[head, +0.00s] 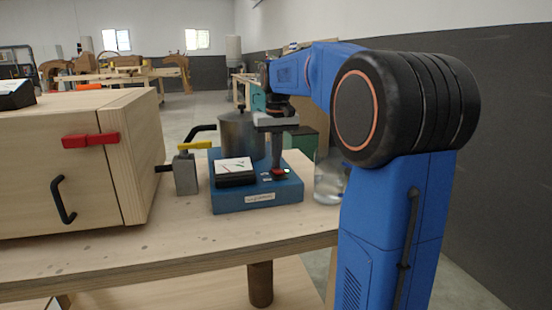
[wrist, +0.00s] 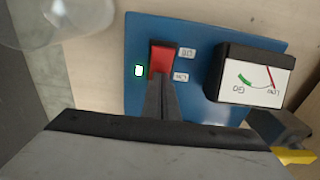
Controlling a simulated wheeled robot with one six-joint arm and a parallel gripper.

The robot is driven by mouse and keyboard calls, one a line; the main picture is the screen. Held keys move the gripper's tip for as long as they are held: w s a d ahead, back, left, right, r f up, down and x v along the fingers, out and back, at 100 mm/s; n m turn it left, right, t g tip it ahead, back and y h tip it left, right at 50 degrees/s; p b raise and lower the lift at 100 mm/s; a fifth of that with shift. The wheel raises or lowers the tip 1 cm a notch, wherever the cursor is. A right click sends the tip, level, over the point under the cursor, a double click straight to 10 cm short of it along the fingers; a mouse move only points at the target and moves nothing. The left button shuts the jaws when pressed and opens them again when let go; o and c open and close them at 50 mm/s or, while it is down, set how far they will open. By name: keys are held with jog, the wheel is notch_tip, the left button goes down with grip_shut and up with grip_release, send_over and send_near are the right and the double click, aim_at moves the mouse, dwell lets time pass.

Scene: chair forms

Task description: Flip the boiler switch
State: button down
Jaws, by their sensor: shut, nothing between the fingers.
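The blue boiler base (head: 258,198) stands on the workbench with a metal pot (head: 236,135) at its back. Its red switch (wrist: 161,60) shows in the wrist view, with two small white labels beside it and a lit indicator (wrist: 139,70) on its other side. A black gauge (wrist: 262,78) has a green arc and a red needle. My gripper (head: 278,170) points down at the switch; its shut fingers (wrist: 159,88) overlap the switch's near end in the wrist view. Whether they touch it I cannot tell. The fingers hold nothing and hide part of the switch.
A grey valve block with a yellow handle (head: 195,146) stands left of the base. A wooden cabinet (head: 70,160) with a red latch (head: 90,139) and black handle fills the left. A clear glass vessel (head: 328,180) is close on the right. The bench front (head: 180,240) is clear.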

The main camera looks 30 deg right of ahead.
jog(key=shift+s+f, duration=0.1)
jog(key=shift+s, duration=0.1)
jog(key=shift+s+a+r, duration=0.25)
jog(key=shift+s+r, duration=0.05)
jog(key=shift+s, duration=0.25)
notch_tip(320, 180, up, 14)
jog(key=shift+s, duration=0.3)
dwell(0.5)
jog(key=shift+w+d, duration=0.25)
jog(key=shift+w, duration=0.4)
jog(key=shift+f, duration=0.1)
